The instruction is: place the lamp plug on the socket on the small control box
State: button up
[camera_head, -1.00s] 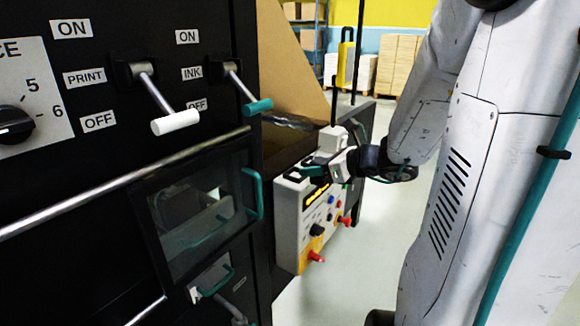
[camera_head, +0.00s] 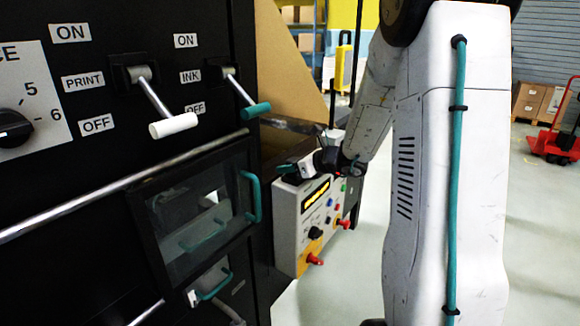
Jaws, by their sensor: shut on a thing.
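The small control box (camera_head: 289,236) is light grey, with a lit amber display, knobs and red parts on its front. It hangs at the right side of the black machine. My gripper (camera_head: 285,170) is at the box's top left edge, pointing left, with teal at its fingertips. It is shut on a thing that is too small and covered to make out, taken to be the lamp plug. The socket cannot be made out; my gripper and wrist cover part of the box's top. I cannot tell whether the held thing touches the box.
The black machine (camera_head: 60,245) fills the left, with a white-ended lever (camera_head: 173,126), a teal-ended lever (camera_head: 257,110) and a teal-handled window door (camera_head: 205,225). A thin dark pole (camera_head: 333,100) stands behind the box. A red pallet truck (camera_head: 555,143) is far right. Floor is open between.

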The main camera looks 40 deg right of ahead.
jog(key=shift+f, duration=0.2)
jog(key=o, duration=1)
jog(key=shift+r, duration=0.15)
jog(key=shift+s+d+r, duration=0.1)
jog(key=shift+s+r, duration=0.1)
jog(key=v, duration=1.1)
jog(key=shift+s, duration=0.3)
